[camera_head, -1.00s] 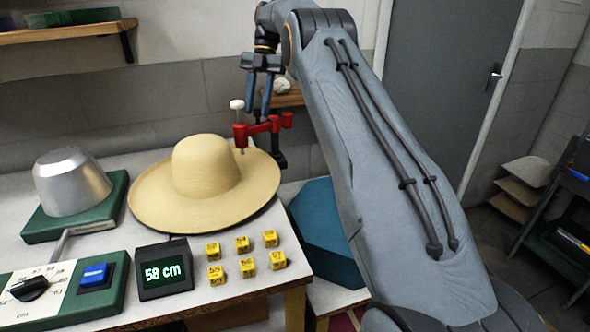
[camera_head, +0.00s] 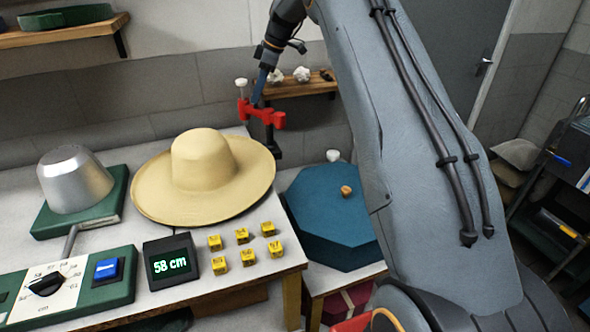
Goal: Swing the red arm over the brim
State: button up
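The red arm (camera_head: 258,112) sits on a dark post (camera_head: 275,145) at the right rear of the tan hat (camera_head: 203,165). Its white-topped knob (camera_head: 241,82) stands on its left end. In the picture, that end lies above the brim's rear edge, right of the crown; its height over the brim is unclear. The hat lies brim down on the bench. My gripper (camera_head: 259,92) is at the red arm, its blue fingers reaching down to it from above. The fingers overlap from this side, so their gap and any grip are hidden.
A display (camera_head: 170,262) reads 58 cm. Several yellow cubes (camera_head: 241,236) lie in front of the hat. A metal hat block (camera_head: 74,180) on a green base stands left. A blue octagonal surface (camera_head: 325,215) lies right. A wooden shelf (camera_head: 290,86) is behind the red arm.

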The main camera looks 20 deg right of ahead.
jog(key=b+v, duration=0.3)
jog(key=v, duration=0.5)
jog(key=s+a+f+m+h, duration=0.1)
jog(key=s+f+m, duration=0.3)
jog(key=s, duration=0.7)
jog(key=s+a+f+m+h, duration=0.1)
jog(key=s+f+m, duration=0.3)
jog(key=s, duration=0.8)
jog(key=s+a+f+m+g+h, duration=0.1)
jog(key=s+f+m, duration=0.3)
jog(key=s+f, duration=0.4)
jog(key=s, duration=0.3)
jog(key=shift+s+a, duration=0.2)
jog(key=shift+a, duration=0.2)
